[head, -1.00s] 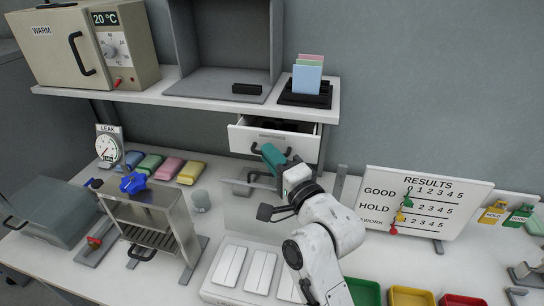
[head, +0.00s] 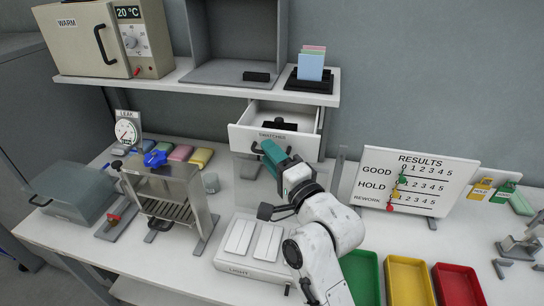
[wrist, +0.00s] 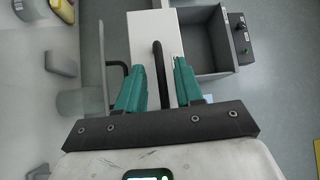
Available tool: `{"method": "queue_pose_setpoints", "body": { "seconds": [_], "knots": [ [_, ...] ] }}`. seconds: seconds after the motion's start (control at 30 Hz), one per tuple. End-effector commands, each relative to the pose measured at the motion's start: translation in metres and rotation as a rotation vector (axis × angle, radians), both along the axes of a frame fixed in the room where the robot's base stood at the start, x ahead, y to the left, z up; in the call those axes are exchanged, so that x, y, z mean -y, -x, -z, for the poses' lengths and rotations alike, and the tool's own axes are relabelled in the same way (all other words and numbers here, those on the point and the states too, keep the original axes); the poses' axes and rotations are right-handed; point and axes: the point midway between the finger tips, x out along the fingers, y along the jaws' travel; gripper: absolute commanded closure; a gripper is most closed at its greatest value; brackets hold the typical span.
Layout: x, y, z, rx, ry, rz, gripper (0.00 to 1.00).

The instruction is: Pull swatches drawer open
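The swatches drawer (head: 303,146) under the shelf is pulled partly open in the head view, and its interior with a small black item shows. Its white front also shows in the wrist view (wrist: 145,35). Its black bar handle (wrist: 158,65) lies between my fingers. My gripper (head: 270,150) is at the drawer front and hides part of the handle. In the wrist view the teal fingers (wrist: 160,82) stand apart on both sides of the handle, with visible gaps. Whether the fingertips touch the handle I cannot tell.
A shelf (head: 215,89) overhangs the drawer and holds a warm box (head: 75,55) and a rack with coloured cards (head: 311,66). A metal fixture (head: 165,190) stands left. The results board (head: 415,185) and colored trays (head: 405,275) are on the right.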

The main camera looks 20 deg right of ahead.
Motion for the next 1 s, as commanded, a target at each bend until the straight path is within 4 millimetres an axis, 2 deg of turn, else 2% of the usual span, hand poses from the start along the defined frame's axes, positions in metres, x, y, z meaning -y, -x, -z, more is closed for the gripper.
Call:
{"method": "queue_pose_setpoints", "body": {
  "seconds": [0.27, 0.37, 0.7, 0.83, 1.0],
  "knots": [
    [0.001, 0.004, 0.001, 0.001, 0.001, 0.000, 0.64],
    [0.002, 0.016, 0.004, 0.000, 0.001, -0.001, 0.64],
    [0.013, 0.078, 0.013, -0.001, 0.001, -0.001, 0.64],
    [0.016, 0.095, 0.014, 0.000, 0.001, 0.000, 0.64],
    [0.017, 0.105, 0.014, 0.001, 0.000, 0.000, 0.64]
  ]
}}
